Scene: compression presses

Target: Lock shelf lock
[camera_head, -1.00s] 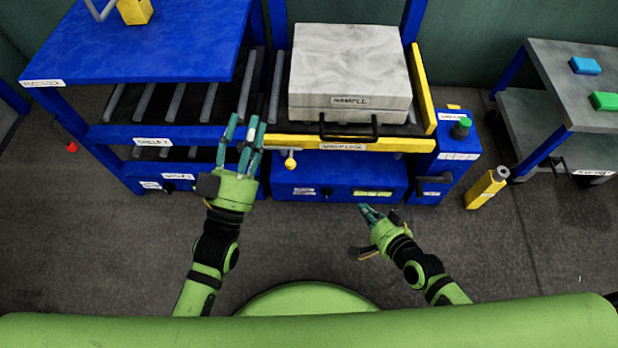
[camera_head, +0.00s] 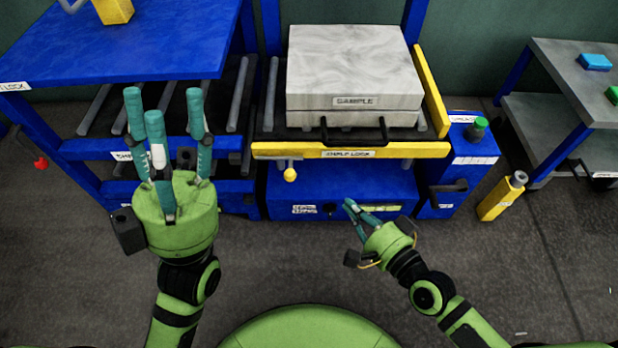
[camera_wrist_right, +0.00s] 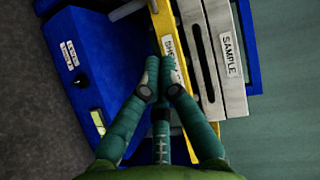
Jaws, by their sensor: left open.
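The shelf lock is a yellow bar (camera_head: 420,150) with a "SHELF LOCK" label, running along the front edge of the press shelf. A small yellow ball knob (camera_head: 290,175) hangs below its left part. In the right wrist view the yellow bar (camera_wrist_right: 205,137) runs behind my fingers. My right gripper (camera_head: 358,210) is low in front of the blue press base, its fingertips together with nothing seen between them. In the right wrist view the gripper (camera_wrist_right: 163,68) overlaps the bar's label; contact cannot be told. My left gripper (camera_head: 165,110) is open and empty, raised left of the knob.
A grey "SAMPLE" block (camera_head: 350,65) with a black handle sits on the shelf. A blue roller rack (camera_head: 110,60) stands left. A green button (camera_head: 478,125) and yellow post (camera_head: 502,195) are right of the press. Floor in front is clear.

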